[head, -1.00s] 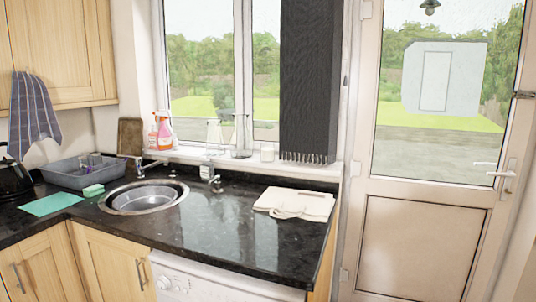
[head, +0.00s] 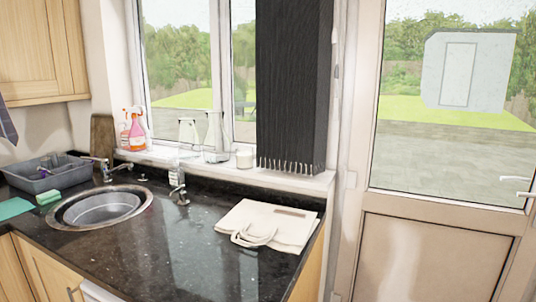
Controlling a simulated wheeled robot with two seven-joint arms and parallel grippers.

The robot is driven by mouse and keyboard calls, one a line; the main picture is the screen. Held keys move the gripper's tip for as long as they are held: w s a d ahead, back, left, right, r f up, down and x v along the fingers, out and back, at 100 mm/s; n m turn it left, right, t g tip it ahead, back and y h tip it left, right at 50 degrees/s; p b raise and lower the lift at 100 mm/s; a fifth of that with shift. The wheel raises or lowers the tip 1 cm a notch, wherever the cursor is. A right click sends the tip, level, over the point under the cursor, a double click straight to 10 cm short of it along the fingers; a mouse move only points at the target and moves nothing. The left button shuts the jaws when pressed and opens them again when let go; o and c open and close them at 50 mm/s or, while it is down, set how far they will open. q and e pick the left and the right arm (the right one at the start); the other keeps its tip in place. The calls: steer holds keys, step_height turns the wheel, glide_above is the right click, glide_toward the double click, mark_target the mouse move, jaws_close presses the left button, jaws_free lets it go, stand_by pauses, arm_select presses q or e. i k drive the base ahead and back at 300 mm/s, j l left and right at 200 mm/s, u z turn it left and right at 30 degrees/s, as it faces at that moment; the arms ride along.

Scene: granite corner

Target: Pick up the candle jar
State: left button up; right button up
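The candle jar (head: 244,159) is a small, pale, short cylinder. It stands upright on the white windowsill (head: 285,180) behind the counter, in the head view. It is just right of a clear glass bottle and left of the dark hanging curtain. Neither of my grippers is in view.
Two glass bottles (head: 215,138) and spray bottles (head: 136,130) share the sill. The dark curtain (head: 290,90) hangs close to the jar's right. Below are a tap (head: 178,185), round sink (head: 100,208) and folded cloth bag (head: 265,226). The counter's front middle (head: 165,255) is clear.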

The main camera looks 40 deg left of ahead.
mark_target(243, 154)
steer(key=i+l+u, duration=0.1)
steer(key=i, duration=1.15)
